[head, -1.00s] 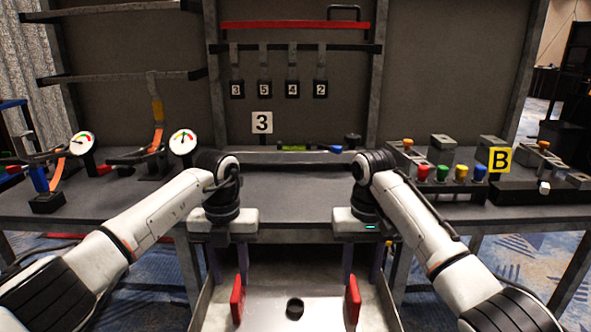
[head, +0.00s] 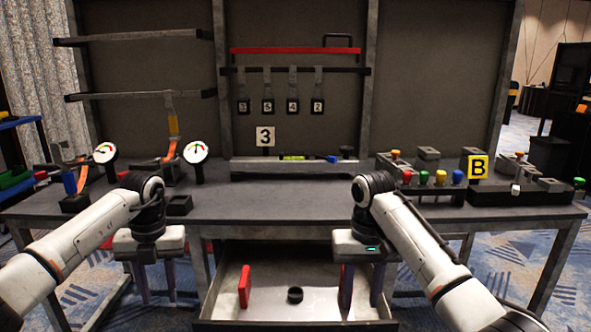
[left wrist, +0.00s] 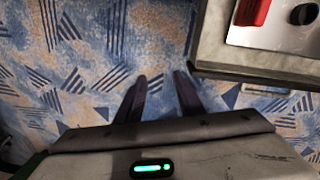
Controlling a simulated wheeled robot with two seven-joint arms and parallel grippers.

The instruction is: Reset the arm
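My left gripper (head: 157,283) points down to the left of the open drawer (head: 262,262). In the left wrist view its two dark fingers (left wrist: 162,95) are apart, with only patterned carpet between and below them. My right gripper (head: 363,285) points down in front of the drawer's right side. Its fingers look spread, with nothing seen between them. Both arms are bent, with the grippers in front of the workbench (head: 290,206).
The drawer holds a red piece (head: 245,286), another partly hidden at right, and a black round part (head: 295,295). On the bench stand gauges (head: 196,151), coloured buttons (head: 440,177), a "3" sign (head: 265,136) and a yellow "B" sign (head: 477,167). The bench's middle is clear.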

